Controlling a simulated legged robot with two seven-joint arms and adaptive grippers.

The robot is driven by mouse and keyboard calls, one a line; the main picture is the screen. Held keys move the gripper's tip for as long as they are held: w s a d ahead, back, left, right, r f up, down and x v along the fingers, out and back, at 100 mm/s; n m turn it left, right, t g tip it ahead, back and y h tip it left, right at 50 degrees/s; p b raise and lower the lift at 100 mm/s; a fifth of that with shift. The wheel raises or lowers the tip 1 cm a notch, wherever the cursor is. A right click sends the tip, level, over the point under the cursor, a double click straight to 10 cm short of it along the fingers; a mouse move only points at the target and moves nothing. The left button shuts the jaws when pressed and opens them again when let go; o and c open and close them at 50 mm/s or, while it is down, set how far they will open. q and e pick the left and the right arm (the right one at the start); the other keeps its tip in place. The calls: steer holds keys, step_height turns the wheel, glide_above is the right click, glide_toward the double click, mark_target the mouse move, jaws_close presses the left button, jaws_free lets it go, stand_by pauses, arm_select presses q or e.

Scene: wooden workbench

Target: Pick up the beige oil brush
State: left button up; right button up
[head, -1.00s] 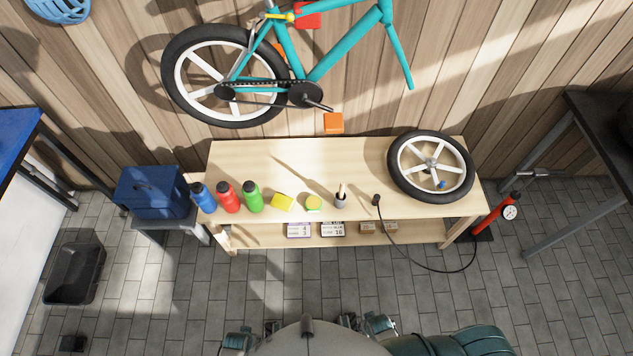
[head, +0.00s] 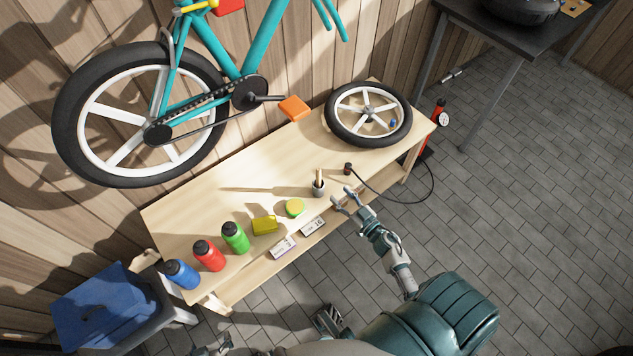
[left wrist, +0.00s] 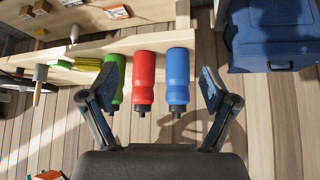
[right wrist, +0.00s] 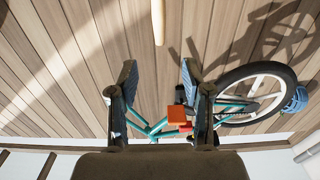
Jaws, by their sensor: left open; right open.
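The beige oil brush (head: 319,175) stands upright in a small grey cup (head: 318,190) near the front edge of the workbench. My right gripper (head: 342,197) is open and empty, just in front and to the right of the cup, apart from it. In the right wrist view, a beige rod (right wrist: 158,20), apparently the brush handle, shows at the top, beyond the open fingers (right wrist: 157,72). My left gripper (left wrist: 160,88) is open and empty in its wrist view, facing the bottles. In the head view only a part at the bottom edge seems to show.
Blue (head: 182,274), red (head: 208,255) and green (head: 235,238) bottles stand left on the workbench (head: 190,215). A wheel (head: 368,114) and a black-ended hose (head: 348,169) are to the right.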

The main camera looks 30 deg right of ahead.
mark_target(320, 175)
steer(key=w, duration=0.4)
steer(key=w+b, duration=0.1)
steer(key=w, duration=0.2)
steer(key=shift+a+f, duration=0.15)
steer(key=shift+a, duration=0.15)
steer(key=shift+w+a, duration=0.15)
steer(key=shift+w, duration=0.4)
steer(key=w+b, duration=0.1)
steer(key=w, duration=0.2)
steer(key=shift+w, duration=0.85)
arm_select(q)
steer(key=w+d+r+t+h, duration=0.1)
steer(key=w+d+r+t, duration=0.1)
steer(key=w+r+t, duration=0.2)
steer(key=w+t, duration=0.1)
steer(key=w, duration=0.1)
steer(key=shift+w+d+r, duration=0.25)
steer(key=shift+w+d, duration=0.15)
steer(key=shift+a, duration=0.1)
arm_select(e)
jaws_close()
